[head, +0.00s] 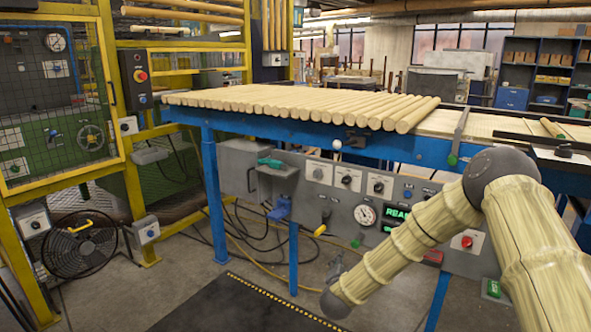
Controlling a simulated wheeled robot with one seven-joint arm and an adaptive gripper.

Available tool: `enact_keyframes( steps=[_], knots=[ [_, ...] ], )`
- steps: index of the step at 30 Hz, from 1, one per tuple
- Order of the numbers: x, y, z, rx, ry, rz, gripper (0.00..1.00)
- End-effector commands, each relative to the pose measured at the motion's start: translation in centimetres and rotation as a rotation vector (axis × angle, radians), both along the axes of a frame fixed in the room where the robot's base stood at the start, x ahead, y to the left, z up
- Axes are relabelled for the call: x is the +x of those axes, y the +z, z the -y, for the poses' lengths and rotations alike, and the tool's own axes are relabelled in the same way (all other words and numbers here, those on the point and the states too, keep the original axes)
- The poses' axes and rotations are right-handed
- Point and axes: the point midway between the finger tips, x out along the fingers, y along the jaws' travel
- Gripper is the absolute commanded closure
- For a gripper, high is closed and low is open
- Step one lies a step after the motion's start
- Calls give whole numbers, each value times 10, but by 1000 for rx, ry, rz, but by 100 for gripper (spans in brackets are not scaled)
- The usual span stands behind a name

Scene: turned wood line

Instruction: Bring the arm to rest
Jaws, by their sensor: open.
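My arm (422,226) comes in from the lower right in the head view, pale and ringed like bamboo, with dark joints. It bends at a high elbow (500,170) and slopes down to the left to a dark wrist joint (335,304).
A blue-framed line (212,190) carries a row of round wooden rods (300,104). Its grey control panel (340,200) has knobs, a gauge and a green display. A yellow guard frame (125,170) and a fan (80,245) stand left. A dark mat (235,308) lies on open floor.

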Motion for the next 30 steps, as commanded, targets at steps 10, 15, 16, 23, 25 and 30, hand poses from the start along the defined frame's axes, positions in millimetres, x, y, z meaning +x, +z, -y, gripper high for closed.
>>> enact_keyframes(
  steps=[10, 15, 16, 23, 25, 30],
  knots=[
    [-139, -146, -25, -121, 281, -364, 47],
    [-222, -201, -23, -167, 405, -547, 47],
    [-237, -209, -22, -174, 426, -580, 47],
    [-360, -255, -6, -222, 582, -837, 47],
    [-399, -264, 1, -233, 627, -918, 47],
    [-482, -273, 20, -251, 719, -1090, 47]
  ],
)
